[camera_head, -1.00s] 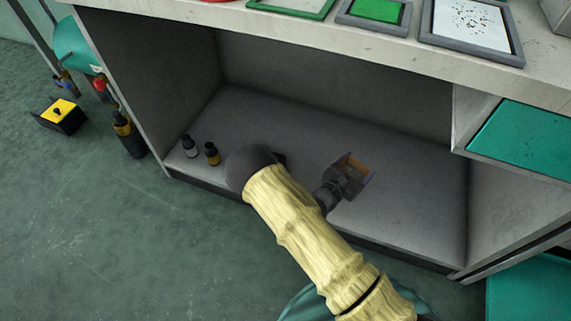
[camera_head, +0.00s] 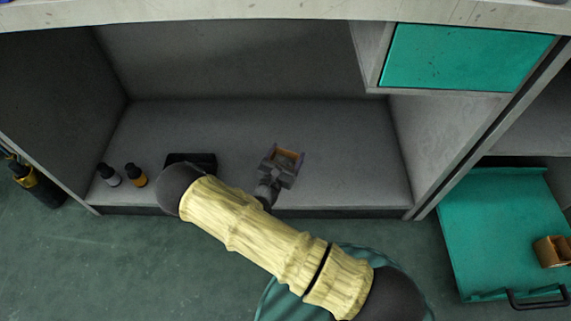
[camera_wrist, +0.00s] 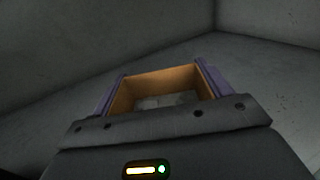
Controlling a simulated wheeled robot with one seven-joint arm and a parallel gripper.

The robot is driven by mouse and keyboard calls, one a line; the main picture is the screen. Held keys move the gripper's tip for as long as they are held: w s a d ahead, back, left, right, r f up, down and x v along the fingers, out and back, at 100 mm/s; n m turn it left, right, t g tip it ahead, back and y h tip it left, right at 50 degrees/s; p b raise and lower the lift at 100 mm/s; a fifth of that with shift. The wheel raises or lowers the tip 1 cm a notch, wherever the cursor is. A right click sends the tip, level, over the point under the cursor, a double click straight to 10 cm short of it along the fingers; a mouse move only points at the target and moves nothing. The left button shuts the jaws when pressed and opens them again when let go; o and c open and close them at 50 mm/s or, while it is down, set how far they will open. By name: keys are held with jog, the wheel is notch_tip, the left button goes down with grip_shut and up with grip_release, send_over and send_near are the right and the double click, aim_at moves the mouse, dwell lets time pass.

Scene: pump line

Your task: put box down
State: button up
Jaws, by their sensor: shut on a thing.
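My gripper (camera_head: 285,163) is inside the open grey cabinet, low over its floor (camera_head: 345,150). It is shut on a small open-topped brown box (camera_head: 288,155), with a purple-grey finger on either side. In the wrist view the box (camera_wrist: 160,83) sits between the two fingers (camera_wrist: 160,88), and some grey shows inside it. The underside of the box is hidden, so I cannot tell whether it touches the cabinet floor.
A grey-capped bottle (camera_head: 109,175) and an orange bottle (camera_head: 136,175) stand at the cabinet's left front. A black object (camera_head: 192,160) is partly behind my arm. An open teal drawer (camera_head: 480,225) holding a brown item (camera_head: 552,251) is at right. The cabinet floor right of my gripper is clear.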

notch_tip(320, 180, down, 4)
jog(key=b, duration=0.3)
jog(key=shift+r, duration=0.1)
jog(key=shift+r, duration=0.1)
jog(key=o, duration=1.1)
